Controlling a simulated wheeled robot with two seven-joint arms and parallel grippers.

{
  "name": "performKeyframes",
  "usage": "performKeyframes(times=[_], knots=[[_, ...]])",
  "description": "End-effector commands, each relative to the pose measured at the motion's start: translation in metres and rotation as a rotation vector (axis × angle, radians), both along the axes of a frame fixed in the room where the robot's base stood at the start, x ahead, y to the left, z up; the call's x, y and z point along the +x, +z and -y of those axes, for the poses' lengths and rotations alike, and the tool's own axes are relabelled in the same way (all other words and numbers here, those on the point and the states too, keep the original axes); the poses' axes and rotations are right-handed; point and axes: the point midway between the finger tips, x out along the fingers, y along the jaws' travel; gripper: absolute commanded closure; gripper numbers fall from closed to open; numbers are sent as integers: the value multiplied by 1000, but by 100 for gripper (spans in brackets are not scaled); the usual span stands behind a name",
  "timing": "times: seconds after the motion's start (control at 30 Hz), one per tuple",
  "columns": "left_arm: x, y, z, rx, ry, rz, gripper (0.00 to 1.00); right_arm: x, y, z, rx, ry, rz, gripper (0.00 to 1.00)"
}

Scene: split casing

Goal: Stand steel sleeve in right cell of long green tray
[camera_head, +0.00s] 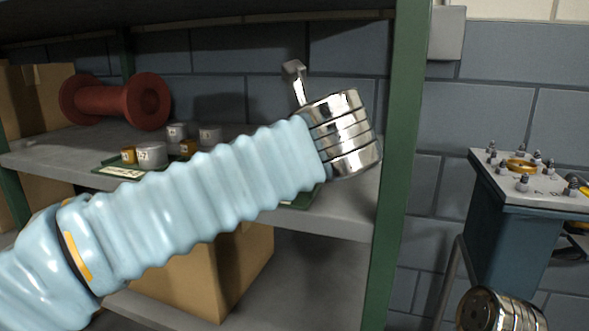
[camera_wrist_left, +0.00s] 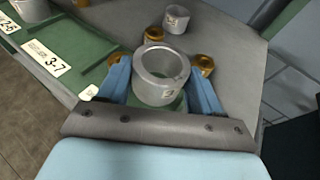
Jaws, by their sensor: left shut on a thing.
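The steel sleeve (camera_wrist_left: 160,66) is a thick grey ring with a partly hidden label. In the left wrist view it is between the blue fingers of my left gripper (camera_wrist_left: 160,85), which is shut on it. The sleeve's lower end is hidden. The green tray (camera_wrist_left: 88,42) with labels such as 3-7 lies left of the gripper, and some green shows just below the held sleeve. In the head view, my arm hides most of the tray (camera_head: 112,171) and the held sleeve. My right gripper is out of view; only a metal part of my right arm shows at the bottom right.
Another steel sleeve (camera_wrist_left: 176,19) and brass rings (camera_wrist_left: 204,64) stand near the held one. A red spool (camera_head: 115,101) lies at the back left of the shelf (camera_head: 345,212). A green post (camera_head: 396,160) stands right of my left wrist. A blue stand (camera_head: 510,235) is at the right.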

Motion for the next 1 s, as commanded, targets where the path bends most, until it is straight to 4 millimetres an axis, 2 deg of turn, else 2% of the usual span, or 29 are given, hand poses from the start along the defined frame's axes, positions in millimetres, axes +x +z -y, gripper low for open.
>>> performKeyframes(times=[0.07, 0.23, 0.67, 0.7, 0.87, 1.0], knots=[[11, -13, -1, 3, 2, -2, 100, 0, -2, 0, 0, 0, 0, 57], [9, -37, -1, 1, 0, 0, 100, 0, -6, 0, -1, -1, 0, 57], [9, -45, -1, 1, 1, 1, 100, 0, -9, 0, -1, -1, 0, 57], [9, -45, -1, 1, 1, -2, 32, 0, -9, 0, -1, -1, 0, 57], [10, -45, -1, 1, 2, -2, 9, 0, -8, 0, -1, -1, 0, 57], [10, -45, -1, 1, 2, -2, 9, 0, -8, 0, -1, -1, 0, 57]])
